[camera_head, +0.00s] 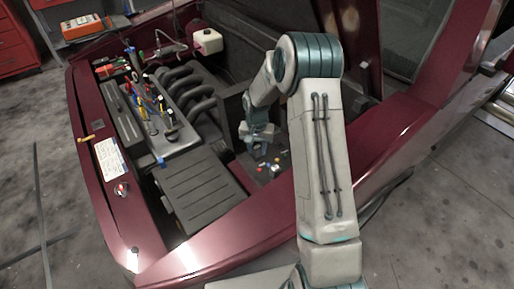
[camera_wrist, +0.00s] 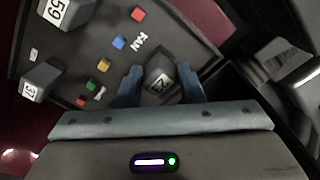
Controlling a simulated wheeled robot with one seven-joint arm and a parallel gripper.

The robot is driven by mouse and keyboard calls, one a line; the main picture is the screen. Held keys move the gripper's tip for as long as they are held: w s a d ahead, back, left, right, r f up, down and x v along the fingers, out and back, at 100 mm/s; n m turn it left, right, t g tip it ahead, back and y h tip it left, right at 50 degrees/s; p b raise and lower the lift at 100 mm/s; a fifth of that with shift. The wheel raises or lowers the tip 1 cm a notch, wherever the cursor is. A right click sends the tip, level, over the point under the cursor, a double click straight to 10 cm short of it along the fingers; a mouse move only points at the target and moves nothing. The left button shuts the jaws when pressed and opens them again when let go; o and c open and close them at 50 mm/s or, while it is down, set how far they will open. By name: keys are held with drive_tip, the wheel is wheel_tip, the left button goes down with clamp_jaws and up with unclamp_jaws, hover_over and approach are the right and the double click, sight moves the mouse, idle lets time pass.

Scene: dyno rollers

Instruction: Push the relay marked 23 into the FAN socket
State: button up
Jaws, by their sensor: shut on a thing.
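The relay marked 23 (camera_wrist: 158,84) is a dark block with a white numbered face, seen between the two blue fingers of my gripper (camera_wrist: 160,88) in the wrist view. My gripper is shut on it. In the head view my gripper (camera_head: 259,138) is over the fuse box (camera_head: 270,166) at the right of the engine bay. The white FAN label (camera_wrist: 139,42) is on the dark panel (camera_wrist: 150,15) just above the relay in the wrist view. The FAN socket itself cannot be made out; the relay and fingers cover the area beside the label.
Relays marked 59 (camera_wrist: 66,11) and 37 (camera_wrist: 39,82) stand on the panel to the left. Red, blue, green and yellow fuses sit between, including a blue fuse (camera_wrist: 119,42). A dark engine cover (camera_head: 200,188) and the maroon body edge (camera_head: 215,250) lie around the box.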

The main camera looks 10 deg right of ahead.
drive_tip(key=shift+f+b, duration=0.35)
drive_tip(key=shift+f, duration=0.1)
drive_tip(key=o, duration=1.3)
wheel_tip(320, 180, up, 14)
drive_tip(key=shift+f+b, duration=0.1)
drive_tip(key=shift+b, duration=0.4)
